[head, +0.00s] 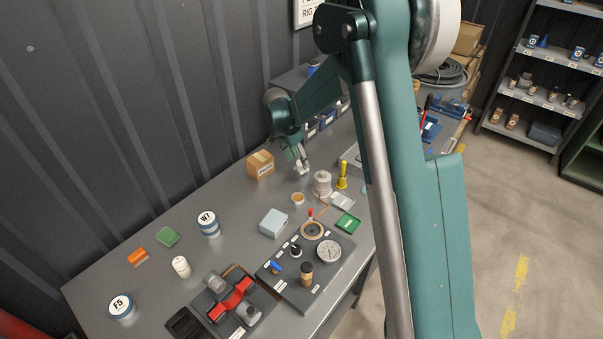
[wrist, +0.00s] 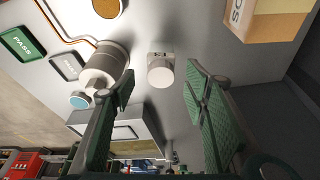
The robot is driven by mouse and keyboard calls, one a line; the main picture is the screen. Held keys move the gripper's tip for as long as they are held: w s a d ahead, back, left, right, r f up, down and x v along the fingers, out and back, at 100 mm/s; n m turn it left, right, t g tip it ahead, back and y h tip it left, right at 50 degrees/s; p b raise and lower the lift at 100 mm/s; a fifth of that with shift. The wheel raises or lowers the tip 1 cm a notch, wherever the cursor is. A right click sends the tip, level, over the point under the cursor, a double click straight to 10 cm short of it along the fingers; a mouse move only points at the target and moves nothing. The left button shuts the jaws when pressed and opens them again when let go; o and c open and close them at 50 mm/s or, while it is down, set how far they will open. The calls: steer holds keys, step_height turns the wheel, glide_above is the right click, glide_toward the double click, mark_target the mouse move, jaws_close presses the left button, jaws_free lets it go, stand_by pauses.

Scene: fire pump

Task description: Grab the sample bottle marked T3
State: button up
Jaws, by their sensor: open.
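A small white-capped bottle (wrist: 160,74) stands upright on the bench in the wrist view, between and beyond my fingertips. Its marking is too small to read, so I cannot confirm T3. My gripper (wrist: 158,90) is open around the line to this bottle, with no visible contact. In the head view my gripper (head: 299,155) hangs low over the back of the bench, with the bottle (head: 303,169) just under it, partly hidden. Another small white bottle (head: 181,266) stands at the front left of the bench, its mark unreadable.
A pale grey cylinder (wrist: 103,68) stands close left of the bottle in the wrist view. A cardboard box (head: 260,165) is left of my gripper in the head view. A yellow-handled item (head: 342,176) stands to the right. The instrument panel (head: 303,288) is nearer the front.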

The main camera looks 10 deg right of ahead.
mark_target(300, 163)
steer(key=shift+d+f, duration=0.1)
steer(key=shift+f, duration=0.25)
steer(key=shift+x, duration=2.6)
steer(key=shift+w, duration=0.1)
steer(key=shift+c, duration=0.5)
steer(key=c, duration=0.9)
